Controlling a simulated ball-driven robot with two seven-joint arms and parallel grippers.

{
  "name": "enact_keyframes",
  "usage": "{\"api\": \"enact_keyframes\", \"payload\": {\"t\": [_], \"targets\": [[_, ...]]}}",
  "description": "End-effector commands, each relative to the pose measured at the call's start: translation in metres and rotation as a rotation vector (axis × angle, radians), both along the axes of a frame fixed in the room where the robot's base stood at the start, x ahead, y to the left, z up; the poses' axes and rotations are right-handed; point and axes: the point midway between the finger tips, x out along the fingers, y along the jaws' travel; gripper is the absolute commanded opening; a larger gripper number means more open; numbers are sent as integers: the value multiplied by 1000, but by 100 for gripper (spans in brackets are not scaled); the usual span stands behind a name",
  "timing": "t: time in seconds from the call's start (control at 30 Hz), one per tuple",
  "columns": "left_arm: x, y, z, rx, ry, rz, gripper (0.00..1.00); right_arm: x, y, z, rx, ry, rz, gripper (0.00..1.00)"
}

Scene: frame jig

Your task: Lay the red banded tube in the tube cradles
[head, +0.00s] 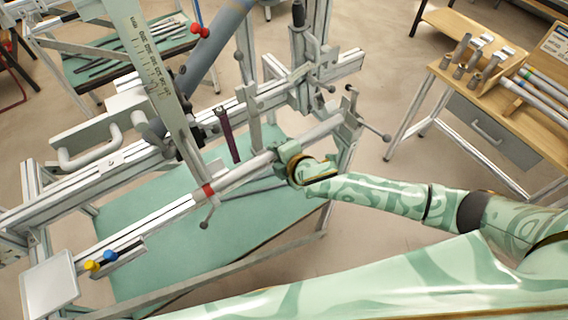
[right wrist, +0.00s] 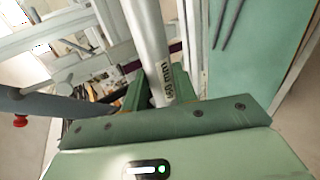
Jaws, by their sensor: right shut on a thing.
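The silver tube with a red band (head: 208,191) lies slantwise along the near side of the frame jig in the head view. My right gripper (head: 280,158) is shut around its middle. In the right wrist view, the tube (right wrist: 149,40) runs between the green fingers, with "mm" lettering near the grip. The tube's right part reaches a clamp-like holder (head: 347,128) with black-knobbed levers. Its red-banded end is by the near rail, above another knobbed lever (head: 205,224). I cannot tell whether the tube touches the holders. My left gripper is not in view.
The jig's long rail (head: 150,222) and upright ruler (head: 150,70) stand close to the tube. A dark purple bar (head: 227,137) rises behind it. A green-topped table (head: 170,265) is below. A wooden bench (head: 440,66) with more tubes stands at the right.

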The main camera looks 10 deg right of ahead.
Motion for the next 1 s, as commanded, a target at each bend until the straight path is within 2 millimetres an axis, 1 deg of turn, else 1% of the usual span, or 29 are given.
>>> {"api": "enact_keyframes", "payload": {"t": [0.03,0.27,0.3,1.0], "targets": [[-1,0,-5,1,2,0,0,5,2,-1,2,-3,1,0],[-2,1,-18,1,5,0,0,26,10,-1,2,-3,1,0],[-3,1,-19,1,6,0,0,28,8,-1,1,-2,0,0],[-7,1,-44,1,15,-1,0,50,-57,-1,0,-1,1,0]]}}
